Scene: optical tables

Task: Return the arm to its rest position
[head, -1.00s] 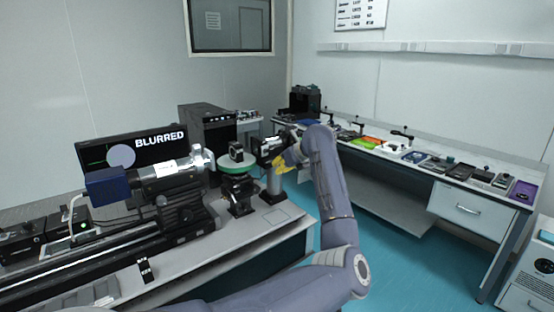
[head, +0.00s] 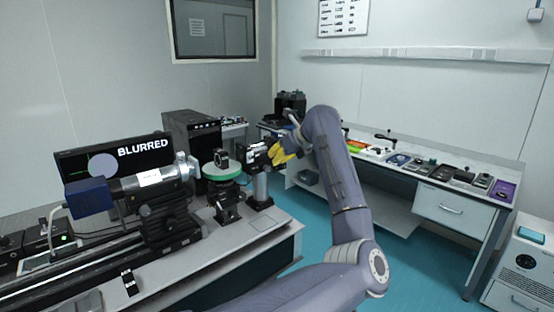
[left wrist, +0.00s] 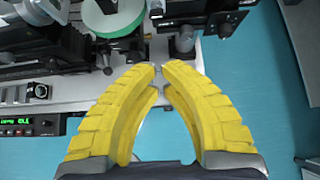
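My left arm (head: 335,165) comes in from the bottom and bends up. Its left gripper (head: 283,152), with yellow fingers, hangs beside the right end of the optical table (head: 265,224). In the left wrist view the gripper (left wrist: 160,68) has its fingertips together, with nothing seen between them. A gap remains between the curved fingers nearer the wrist. The tips overlap the table's edge in that view. In the head view the gripper appears close to the black post-mounted part (head: 257,155); whether they touch cannot be told. My right gripper is not in view.
The optical table carries a blue-ended cylinder instrument (head: 120,187), a green round stage (head: 222,170) and a screen (head: 110,155) reading BLURRED. A side bench (head: 450,180) with several devices stands at right. Blue floor (head: 410,270) between them is clear.

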